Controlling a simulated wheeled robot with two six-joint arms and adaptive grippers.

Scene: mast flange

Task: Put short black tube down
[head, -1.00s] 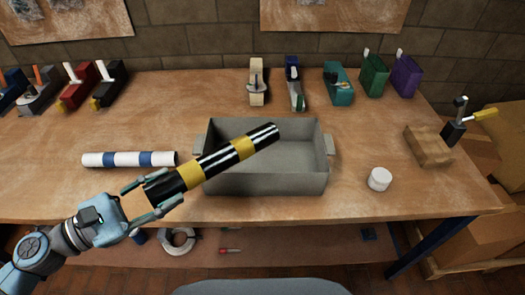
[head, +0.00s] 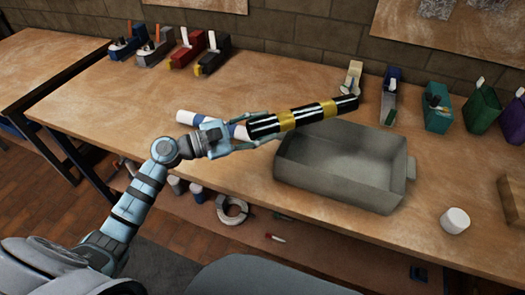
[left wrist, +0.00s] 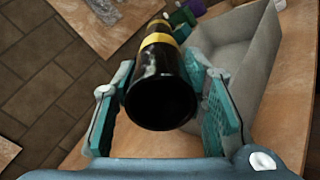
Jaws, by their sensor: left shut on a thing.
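The short black tube (head: 303,117) has yellow bands. My left gripper (head: 250,131) is shut on its near end, and the tube points away to the right, above the table. In the left wrist view the tube's round black end (left wrist: 160,100) sits between the two teal finger pads, and the left gripper (left wrist: 165,95) fills the lower part. In the head view the tube's far part passes over the back edge of the grey bin (head: 345,165). My right gripper is not in view.
A white and blue tube (head: 200,121) lies on the table (head: 130,110), partly hidden behind my left gripper. A white jar (head: 454,220) stands right of the bin. Several coloured tools line the back. Clear table lies left of the white and blue tube.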

